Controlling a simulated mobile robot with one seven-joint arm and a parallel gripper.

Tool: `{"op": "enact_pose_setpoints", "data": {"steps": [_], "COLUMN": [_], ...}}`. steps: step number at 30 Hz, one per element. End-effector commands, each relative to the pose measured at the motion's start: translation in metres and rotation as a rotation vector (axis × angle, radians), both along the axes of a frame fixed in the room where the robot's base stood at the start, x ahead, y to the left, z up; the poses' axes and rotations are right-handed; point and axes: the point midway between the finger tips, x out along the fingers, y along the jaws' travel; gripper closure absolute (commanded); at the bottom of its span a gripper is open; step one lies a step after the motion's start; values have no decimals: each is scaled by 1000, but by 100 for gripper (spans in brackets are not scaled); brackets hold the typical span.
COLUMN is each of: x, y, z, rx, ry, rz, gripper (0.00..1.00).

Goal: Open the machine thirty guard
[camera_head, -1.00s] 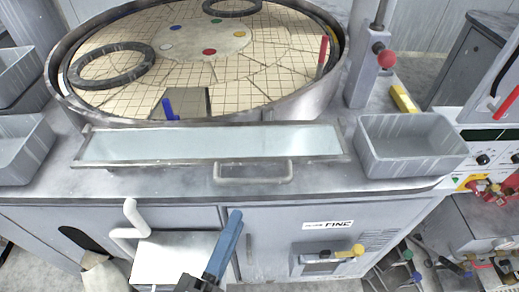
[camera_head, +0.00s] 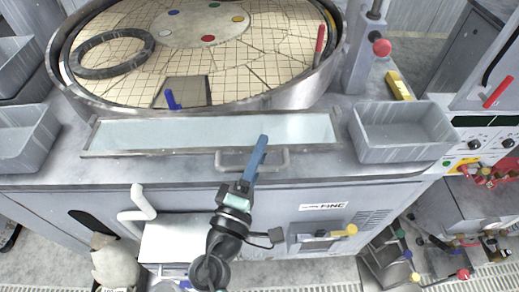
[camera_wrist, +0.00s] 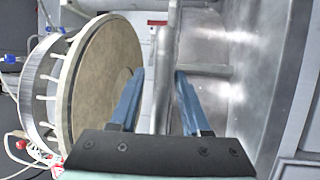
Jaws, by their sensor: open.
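The guard (camera_head: 110,138) is a long, low, clear panel in a grey metal frame, lying along the front of the round platen basin. Its grey U-shaped handle (camera_head: 283,160) sticks out at the front edge. My gripper (camera_head: 260,145), with blue fingers, overlaps the handle's middle in the head view. In the wrist view, my gripper (camera_wrist: 159,75) is open, and the handle's grey bar (camera_wrist: 163,95) shows between the two separated fingers. I cannot tell whether either finger touches it. Part of the handle is hidden behind my gripper in the head view.
The round tiled platen (camera_head: 250,70) holds a black ring (camera_head: 112,53) and lies behind the guard. A grey bin (camera_head: 403,135) stands at the right. A white bent pipe (camera_head: 142,205) and a yellow-ended valve handle (camera_head: 345,230) project from the cabinet front below.

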Motion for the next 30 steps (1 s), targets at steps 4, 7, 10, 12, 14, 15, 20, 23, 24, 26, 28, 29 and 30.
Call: {"op": "enact_pose_setpoints", "data": {"steps": [4, 7, 10, 12, 14, 15, 20, 23, 24, 26, 28, 29, 30], "x": [0, 0, 0, 0, 0, 0, 0, 0, 0, 0, 0, 0, 0], "y": [0, 0, 0, 0, 0, 0, 0, 0, 0, 0, 0, 0, 0], "z": [0, 0, 0, 0, 1, 1, 2, 3, 4, 4, 5, 5, 5], "rx": [0, 0, 0, 0, 0, 0, 0, -1, 0, 0, -1, -1, -1], "ry": [0, 0, 0, -1, -2, -2, -5, -7, -8, -9, -10, -10, -10], "rz": [0, 0, 0, 0, 0, 0, 0, 0, 0, 0, -1, -1, -1], "gripper": [53, 58, 76, 89, 100, 100, 100, 100, 100, 100, 100, 100, 100]}}
